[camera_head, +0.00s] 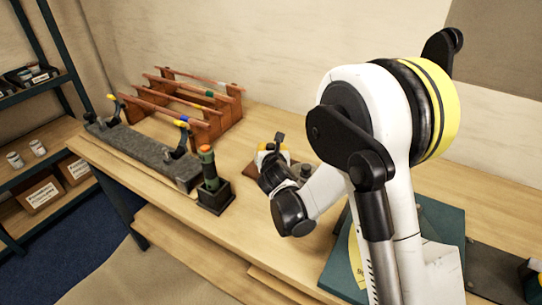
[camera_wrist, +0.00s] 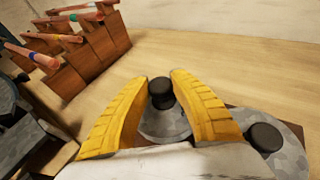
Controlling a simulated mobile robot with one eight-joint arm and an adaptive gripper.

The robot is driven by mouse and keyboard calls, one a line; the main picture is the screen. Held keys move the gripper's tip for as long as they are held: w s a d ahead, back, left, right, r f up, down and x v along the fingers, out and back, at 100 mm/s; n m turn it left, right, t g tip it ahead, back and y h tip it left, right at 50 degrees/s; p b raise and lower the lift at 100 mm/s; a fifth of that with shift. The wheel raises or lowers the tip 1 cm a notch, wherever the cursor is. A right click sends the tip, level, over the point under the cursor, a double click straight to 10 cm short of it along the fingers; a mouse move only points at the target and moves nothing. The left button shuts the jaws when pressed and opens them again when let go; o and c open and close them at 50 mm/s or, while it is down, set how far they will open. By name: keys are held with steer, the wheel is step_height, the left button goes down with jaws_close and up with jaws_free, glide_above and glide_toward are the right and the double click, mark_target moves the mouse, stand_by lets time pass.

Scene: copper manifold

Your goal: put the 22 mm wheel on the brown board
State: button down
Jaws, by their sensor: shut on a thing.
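My gripper (camera_wrist: 160,82) has its two yellow fingers closed around a grey wheel (camera_wrist: 160,124) with a black knob, in the wrist view. I cannot read any size on this wheel. A second grey wheel (camera_wrist: 283,148) with a black knob lies just to the right, partly behind the right finger. The brown board (camera_head: 251,170) shows as a small patch under my gripper (camera_head: 268,152) in the head view, mostly hidden by my arm. The held wheel is over or close to the board; I cannot tell whether they touch.
A wooden rack (camera_head: 222,115) with copper pipes stands at the back left of the bench. Bench between rack and gripper is clear.

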steer(key=shift+f+b, duration=0.4)
steer(key=shift+f, duration=1.05)
steer(key=shift+f, duration=0.15)
steer(key=c, duration=1.2)
jaws_free()
